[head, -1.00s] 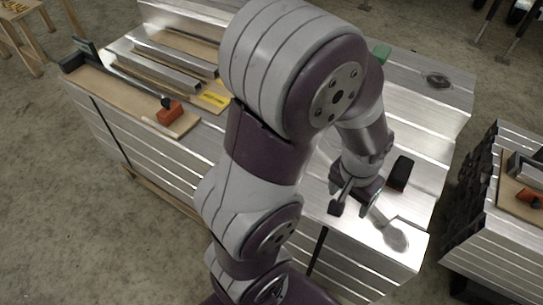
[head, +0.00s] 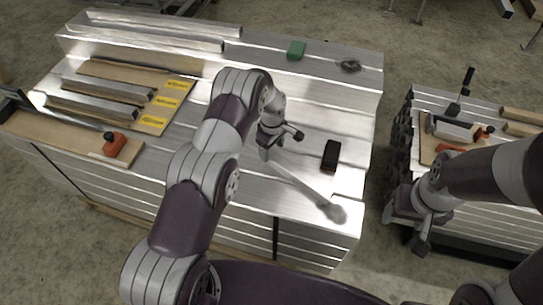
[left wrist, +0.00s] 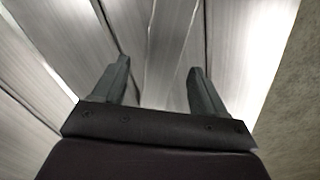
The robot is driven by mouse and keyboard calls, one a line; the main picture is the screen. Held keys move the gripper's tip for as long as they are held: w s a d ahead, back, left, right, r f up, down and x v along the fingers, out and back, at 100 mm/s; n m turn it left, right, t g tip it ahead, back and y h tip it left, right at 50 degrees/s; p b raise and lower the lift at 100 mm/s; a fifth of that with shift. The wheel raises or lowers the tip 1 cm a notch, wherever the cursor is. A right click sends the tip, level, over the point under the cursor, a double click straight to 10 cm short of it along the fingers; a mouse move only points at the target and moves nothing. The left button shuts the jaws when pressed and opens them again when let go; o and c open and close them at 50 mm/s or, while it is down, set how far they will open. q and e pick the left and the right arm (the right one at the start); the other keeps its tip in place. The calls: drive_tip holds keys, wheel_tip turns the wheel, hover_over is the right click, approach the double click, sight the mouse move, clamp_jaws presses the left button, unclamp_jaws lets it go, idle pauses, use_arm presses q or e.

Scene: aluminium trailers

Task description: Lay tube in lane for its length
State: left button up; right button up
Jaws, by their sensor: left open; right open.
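A wooden board (head: 186,94) with yellow labels lies on the left of the metal trailer top. Two aluminium tubes (head: 108,88) (head: 92,106) lie along its middle and front lanes; its rear lane shows bare wood. Two longer aluminium bars (head: 155,38) (head: 165,22) lie at the back left. My left gripper (head: 281,139) is open, above the trailer top right of the board. In the left wrist view its jaws (left wrist: 158,85) are apart with only bare metal slats beyond. My right gripper (head: 406,230) is open, beside the gap between the two trailers.
A black block (head: 331,155) and a pale rod with a rounded end (head: 305,187) lie near my left gripper. A green block (head: 296,50) and dark coil (head: 349,66) are behind. An orange-handled clamp (head: 114,145) is front left. The right trailer (head: 470,218) carries another board and clamps.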

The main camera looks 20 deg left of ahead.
sight(272, 154)
use_arm(q)
wheel_tip(272, 154, down, 3)
drive_tip(key=shift+f, duration=0.2)
clamp_jaws()
drive_tip(key=shift+r, duration=0.1)
